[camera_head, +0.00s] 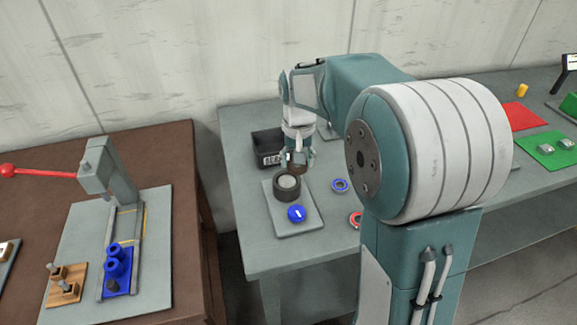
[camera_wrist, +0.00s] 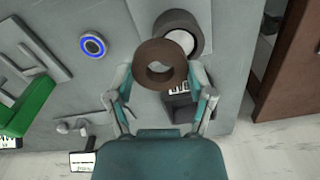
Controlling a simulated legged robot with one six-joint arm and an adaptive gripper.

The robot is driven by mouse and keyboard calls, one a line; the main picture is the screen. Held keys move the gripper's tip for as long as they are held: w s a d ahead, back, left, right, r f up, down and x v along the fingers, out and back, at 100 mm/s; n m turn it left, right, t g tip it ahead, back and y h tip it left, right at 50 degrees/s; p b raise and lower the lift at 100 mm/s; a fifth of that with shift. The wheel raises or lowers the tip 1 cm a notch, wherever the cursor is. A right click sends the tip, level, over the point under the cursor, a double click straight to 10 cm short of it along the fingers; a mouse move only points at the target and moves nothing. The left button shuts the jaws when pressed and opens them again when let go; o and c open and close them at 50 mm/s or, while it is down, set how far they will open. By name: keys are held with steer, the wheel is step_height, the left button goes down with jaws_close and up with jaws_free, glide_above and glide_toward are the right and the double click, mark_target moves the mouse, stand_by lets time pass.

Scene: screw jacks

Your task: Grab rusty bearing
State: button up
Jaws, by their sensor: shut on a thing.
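The rusty bearing (camera_wrist: 160,64) is a brown ring with an open centre. In the wrist view it sits between the two fingertips of my gripper (camera_wrist: 161,78), which is shut on it. In the head view my gripper (camera_head: 297,160) points down over the grey table, just above and behind a dark round holder (camera_head: 287,188). The bearing is too small and too covered there to make out clearly. In the wrist view the bearing overlaps the near edge of the dark holder (camera_wrist: 190,22); I cannot tell whether they touch.
The holder and a blue knob (camera_head: 296,213) are on a grey plate (camera_head: 301,229). A black bin (camera_head: 268,143) stands behind. A blue ring (camera_head: 340,185) and a red ring (camera_head: 355,219) lie to the right. A brown table (camera_head: 185,235) with a red-handled press stands left.

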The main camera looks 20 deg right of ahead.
steer(key=s+d+r, duration=0.5)
steer(key=s, duration=0.4)
steer(key=shift+d+r, duration=0.25)
steer(key=shift+r, duration=0.1)
